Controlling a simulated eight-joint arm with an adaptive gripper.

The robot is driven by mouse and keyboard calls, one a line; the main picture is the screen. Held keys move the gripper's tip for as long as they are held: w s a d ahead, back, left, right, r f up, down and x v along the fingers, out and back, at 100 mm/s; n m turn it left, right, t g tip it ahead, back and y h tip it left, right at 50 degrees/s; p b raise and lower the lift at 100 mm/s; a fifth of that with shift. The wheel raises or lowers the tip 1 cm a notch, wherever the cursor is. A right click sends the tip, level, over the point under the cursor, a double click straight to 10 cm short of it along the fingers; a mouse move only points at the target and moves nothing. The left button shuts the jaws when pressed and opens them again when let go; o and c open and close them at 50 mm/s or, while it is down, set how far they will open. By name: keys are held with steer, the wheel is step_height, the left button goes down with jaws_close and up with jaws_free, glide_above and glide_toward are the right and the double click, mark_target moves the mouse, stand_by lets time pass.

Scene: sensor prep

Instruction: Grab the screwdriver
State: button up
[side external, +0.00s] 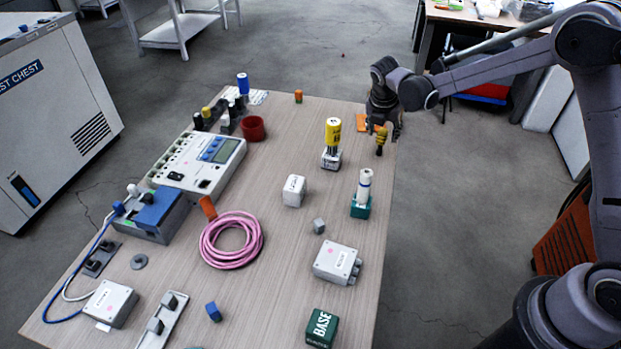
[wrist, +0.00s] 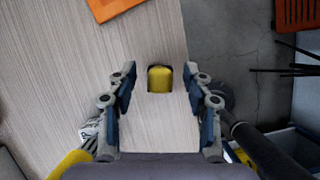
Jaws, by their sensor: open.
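The screwdriver (side external: 381,139) has a yellow and black handle and shows at the far right edge of the table in the side view, just under my gripper (side external: 384,122). In the wrist view the screwdriver's yellow end with a dark rim (wrist: 160,79) lies between and slightly beyond the fingertips of my gripper (wrist: 159,82). The two fingers are spread apart with a clear gap on each side of the yellow end. Its shaft cannot be made out.
A yellow bottle (side external: 333,134) stands on a block left of the screwdriver, and a white bottle (side external: 364,186) stands in a teal base nearer the camera. An orange flat piece (wrist: 108,8) lies close by. The table (side external: 285,135) has bare wood between its scattered items.

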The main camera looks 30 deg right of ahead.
steer(key=shift+f, duration=0.25)
jaws_close()
steer(key=shift+r, duration=0.1)
